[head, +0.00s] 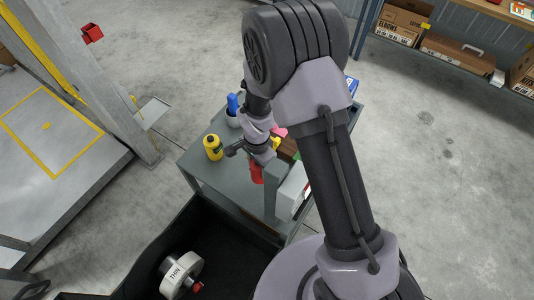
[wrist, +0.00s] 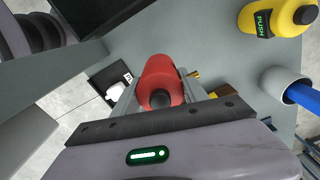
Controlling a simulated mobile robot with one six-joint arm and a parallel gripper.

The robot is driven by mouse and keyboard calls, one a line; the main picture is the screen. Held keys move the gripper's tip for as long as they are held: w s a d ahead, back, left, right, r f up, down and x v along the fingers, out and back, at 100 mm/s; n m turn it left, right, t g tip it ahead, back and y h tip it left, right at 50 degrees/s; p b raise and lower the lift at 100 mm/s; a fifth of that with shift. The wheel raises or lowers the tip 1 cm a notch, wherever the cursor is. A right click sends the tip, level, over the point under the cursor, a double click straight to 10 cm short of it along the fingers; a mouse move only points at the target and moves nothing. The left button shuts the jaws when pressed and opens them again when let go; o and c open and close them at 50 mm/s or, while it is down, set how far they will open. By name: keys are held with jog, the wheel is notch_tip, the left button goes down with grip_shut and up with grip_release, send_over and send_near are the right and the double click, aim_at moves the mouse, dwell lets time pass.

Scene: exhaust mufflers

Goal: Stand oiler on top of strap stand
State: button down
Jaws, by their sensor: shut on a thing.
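My gripper (wrist: 158,98) is shut on a red bottle-like thing with a dark round top, which I take to be the oiler (wrist: 160,76). In the head view the red oiler (head: 257,173) hangs below my gripper (head: 252,156), over the grey cart. A grey upright piece (head: 270,194) stands just right of and below the oiler in the head view; it may be the strap stand, but I cannot tell for sure. The oiler's lower end is hidden in the wrist view, so I cannot tell whether it touches anything.
A yellow bottle marked PUSH (wrist: 275,17) stands on the cart (head: 222,183), left of my gripper in the head view. A grey cup (wrist: 287,84) with a blue thing stands behind it. A white box (head: 291,190) is at the right. A dark bin holds a white-and-grey roll (head: 180,274).

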aim_at(259, 175)
notch_tip(259, 175, down, 6)
jog(key=shift+r+b, duration=0.25)
jog(key=shift+b, duration=0.45)
jog(key=shift+r, duration=0.15)
jog(key=c, duration=0.6)
grip_release()
